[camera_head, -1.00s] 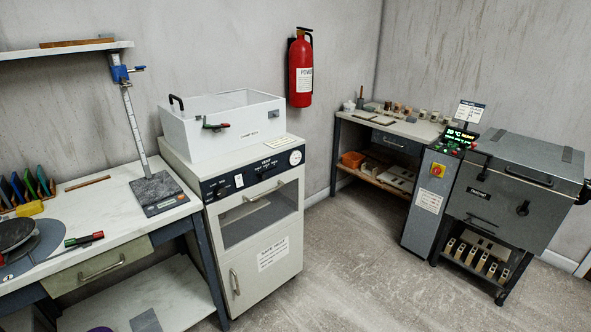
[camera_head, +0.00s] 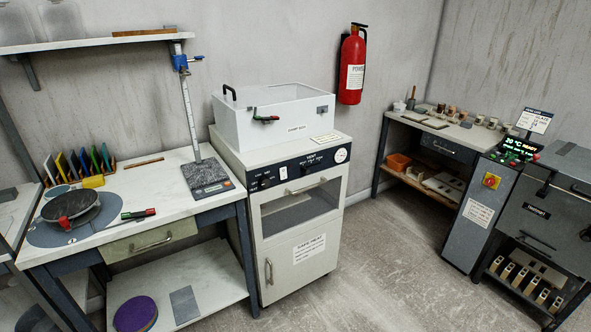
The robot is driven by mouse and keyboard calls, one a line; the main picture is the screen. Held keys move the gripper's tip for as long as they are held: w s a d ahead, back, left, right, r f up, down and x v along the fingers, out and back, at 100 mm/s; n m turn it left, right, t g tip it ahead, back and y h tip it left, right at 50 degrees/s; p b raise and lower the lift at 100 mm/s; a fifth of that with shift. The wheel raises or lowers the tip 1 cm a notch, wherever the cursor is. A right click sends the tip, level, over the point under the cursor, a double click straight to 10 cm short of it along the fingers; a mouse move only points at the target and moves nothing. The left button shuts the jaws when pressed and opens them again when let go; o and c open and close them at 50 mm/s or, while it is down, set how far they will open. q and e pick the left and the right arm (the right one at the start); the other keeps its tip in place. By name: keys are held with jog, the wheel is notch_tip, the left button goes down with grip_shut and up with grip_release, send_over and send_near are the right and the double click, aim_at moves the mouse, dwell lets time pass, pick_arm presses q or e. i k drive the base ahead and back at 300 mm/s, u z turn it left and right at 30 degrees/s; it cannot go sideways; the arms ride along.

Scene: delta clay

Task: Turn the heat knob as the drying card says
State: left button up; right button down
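The drying cabinet (camera_head: 295,225) stands in the middle, cream-coloured, with a dark control panel (camera_head: 290,172) along its top front edge. Small knobs and a white round dial (camera_head: 341,155) sit on the panel; I cannot tell which knob is the heat knob. A white card with printed text (camera_head: 309,248) is on the lower door; its words are too small to read, and I cannot tell whether it is the drying card. A small label (camera_head: 325,138) lies on the cabinet top. The cabinet's window door looks shut. Neither of my grippers is in view.
A white damp box (camera_head: 272,117) sits on the cabinet. A worktable (camera_head: 160,190) with a height gauge (camera_head: 190,110) stands left of it. A grey kiln (camera_head: 545,215) and control post (camera_head: 482,215) stand right. The floor (camera_head: 390,270) before the cabinet is clear.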

aim_at(264, 182)
jog(key=k, duration=0.65)
jog(key=z, duration=0.75)
jog(key=i, duration=1.4)
jog(key=u, duration=0.85)
